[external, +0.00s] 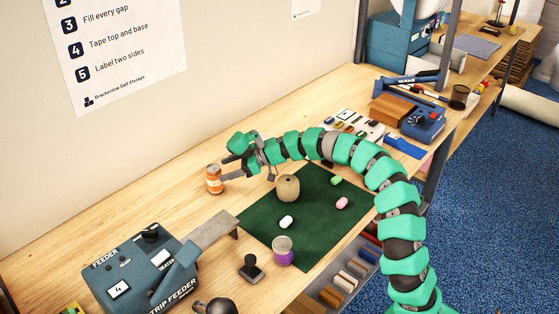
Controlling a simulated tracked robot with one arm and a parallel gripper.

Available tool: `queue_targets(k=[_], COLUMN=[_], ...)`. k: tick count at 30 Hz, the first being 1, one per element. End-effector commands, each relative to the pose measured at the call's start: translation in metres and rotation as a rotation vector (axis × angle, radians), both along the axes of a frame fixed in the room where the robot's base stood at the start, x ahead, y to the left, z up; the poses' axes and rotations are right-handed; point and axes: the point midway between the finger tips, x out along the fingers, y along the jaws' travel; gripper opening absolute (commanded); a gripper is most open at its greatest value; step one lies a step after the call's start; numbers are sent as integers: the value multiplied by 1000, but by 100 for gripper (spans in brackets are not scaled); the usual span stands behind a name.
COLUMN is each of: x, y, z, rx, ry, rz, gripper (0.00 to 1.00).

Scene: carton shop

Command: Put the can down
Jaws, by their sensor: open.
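An orange can (213,180) with a pale label stands upright on the wooden bench (130,235), left of the green mat. My gripper (229,161) is at the end of the green arm, just right of the can, with its jaws apart. One finger tip is close to the can's right side; I cannot tell whether it touches. Nothing shows held between the jaws.
On the green mat (305,232) are a twine ball (287,188), a purple jar (283,251) and several small foam pieces. A strip feeder (140,270) stands front left and a black stamp (251,267) near the front. Bare bench lies left of the can.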

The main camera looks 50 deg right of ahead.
Motion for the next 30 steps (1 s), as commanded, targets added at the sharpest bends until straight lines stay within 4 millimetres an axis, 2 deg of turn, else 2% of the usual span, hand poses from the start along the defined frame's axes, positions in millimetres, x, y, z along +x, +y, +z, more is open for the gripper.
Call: queue_targets(k=[7, 11, 14, 18, 20, 30], x=[-2, -11, -26, -56, -69, -157], y=[1, 8, 16, 25, 27, 22], z=[5, 30, 66, 122, 144, 261], rx=[-3, -7, -17, -34, -42, -53], ry=[2, 15, 32, 55, 62, 22], rz=[-2, -13, -40, -106, -142, -416], gripper=[69, 69, 69, 69, 69, 69])
